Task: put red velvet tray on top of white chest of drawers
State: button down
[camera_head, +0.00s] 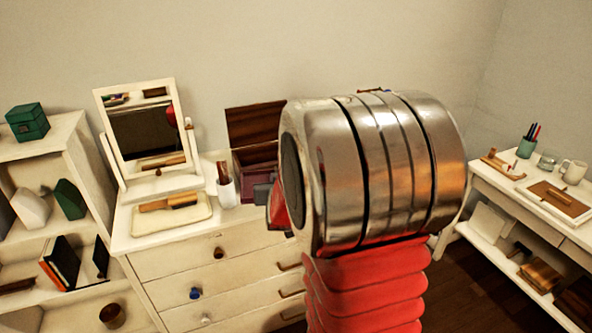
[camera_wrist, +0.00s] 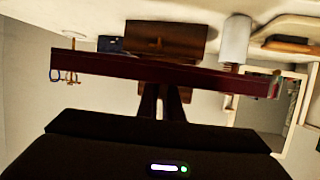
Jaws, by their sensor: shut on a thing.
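The white chest of drawers (camera_head: 215,268) stands left of centre in the head view, below the mirror. In the wrist view, which looks upside down, the red velvet tray (camera_wrist: 160,73) shows edge-on as a long dark red bar. My gripper (camera_wrist: 166,94) is shut on the tray near its middle. Small hanging pieces show at the tray's left end. In the head view my arm hides the gripper and the right part of the chest top. I cannot tell whether the tray touches the chest.
On the chest top are a tilting mirror (camera_head: 146,128), a cream tray (camera_head: 146,226) with a brush (camera_head: 168,203), a white cup (camera_head: 227,193) and an open wooden box (camera_head: 257,125). A shelf (camera_head: 72,140) stands left and a white desk (camera_head: 488,180) right. The chest's front left corner is bare.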

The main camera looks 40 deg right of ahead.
jog(key=a+f+n+y, duration=0.1)
jog(key=a+f, duration=0.2)
jog(key=a, duration=1.1)
jog(key=w+a+f+n+t+y, duration=0.1)
jog(key=a+f+n+y, duration=0.1)
jog(key=a, duration=1.2)
jog(key=shift+a+f+t, duration=0.3)
jog(key=shift+a+f, duration=0.05)
jog(key=shift+f, duration=0.1)
jog(key=shift+a, duration=0.15)
